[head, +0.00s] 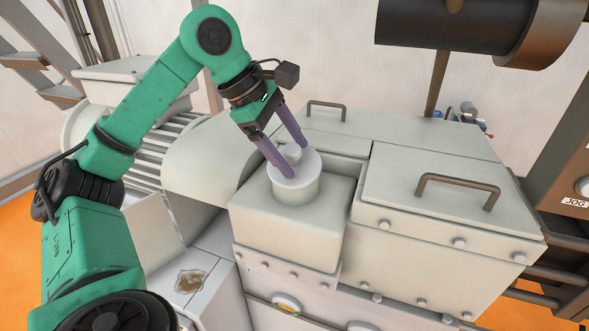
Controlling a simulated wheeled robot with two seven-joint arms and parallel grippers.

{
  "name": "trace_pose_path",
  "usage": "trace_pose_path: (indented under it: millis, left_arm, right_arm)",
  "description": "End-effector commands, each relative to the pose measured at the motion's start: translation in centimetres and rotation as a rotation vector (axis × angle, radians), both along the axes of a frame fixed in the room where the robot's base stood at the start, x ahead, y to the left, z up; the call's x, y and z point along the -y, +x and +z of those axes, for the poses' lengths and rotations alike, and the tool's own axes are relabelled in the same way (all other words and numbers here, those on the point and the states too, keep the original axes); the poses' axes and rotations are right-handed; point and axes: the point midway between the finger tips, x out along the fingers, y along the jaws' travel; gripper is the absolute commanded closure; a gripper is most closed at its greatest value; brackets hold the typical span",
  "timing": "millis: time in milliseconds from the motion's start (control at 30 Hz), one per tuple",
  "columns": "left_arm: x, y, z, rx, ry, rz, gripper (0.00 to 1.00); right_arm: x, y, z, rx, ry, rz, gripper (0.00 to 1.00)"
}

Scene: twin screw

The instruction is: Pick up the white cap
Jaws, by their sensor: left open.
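The white cap (312,165) is a round lid with a raised knob (291,152) on top. It sits on a short round neck (296,189) on the pale machine block in the middle of the head view. My left gripper (298,160) comes down from the upper left on the green arm. Its two purple fingers are spread on either side of the knob, with their tips close to the cap's top. I cannot tell whether the fingers touch the knob. My right gripper is not in view.
A hatch with a dark handle (458,187) lies to the right, and another handle (327,106) is behind. A dark cylinder (450,25) hangs at the upper right. The space directly above the cap looks free apart from my gripper.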

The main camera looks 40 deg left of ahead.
Motion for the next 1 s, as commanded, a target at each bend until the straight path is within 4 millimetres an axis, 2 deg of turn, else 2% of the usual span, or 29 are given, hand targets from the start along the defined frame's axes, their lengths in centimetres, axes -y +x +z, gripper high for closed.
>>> trace_pose_path:
  millis: [167, 300, 367, 633, 767, 867, 967, 1000]
  left_arm:
    - [0.0, 0.0, -0.1, 0.001, 0.0, -0.001, 0.24]
    - [0.0, 0.0, 0.0, 0.0, 0.0, -0.001, 0.78]
    - [0.0, 0.0, 0.0, 0.0, 0.0, -0.001, 1.0]
    - [0.0, 0.0, 0.1, 0.002, 0.0, 0.0, 1.0]
    - [0.1, 0.1, 0.9, 0.005, -0.001, -0.002, 1.0]
    - [0.1, 0.1, 2.3, 0.007, -0.002, -0.004, 1.0]
    - [0.2, 0.1, 5.0, 0.009, -0.004, -0.006, 1.0]
    - [0.2, 0.1, 6.5, 0.01, -0.005, -0.006, 1.0]
  right_arm:
    - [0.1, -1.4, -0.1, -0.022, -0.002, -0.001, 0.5]
    - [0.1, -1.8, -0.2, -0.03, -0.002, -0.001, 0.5]
    - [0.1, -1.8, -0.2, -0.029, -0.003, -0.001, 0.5]
    - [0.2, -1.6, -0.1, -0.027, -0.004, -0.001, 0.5]
    - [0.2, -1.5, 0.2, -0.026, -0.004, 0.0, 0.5]
    - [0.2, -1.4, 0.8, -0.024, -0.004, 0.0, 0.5]
    - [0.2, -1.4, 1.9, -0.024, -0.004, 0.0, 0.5]
    - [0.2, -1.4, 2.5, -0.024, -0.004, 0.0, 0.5]
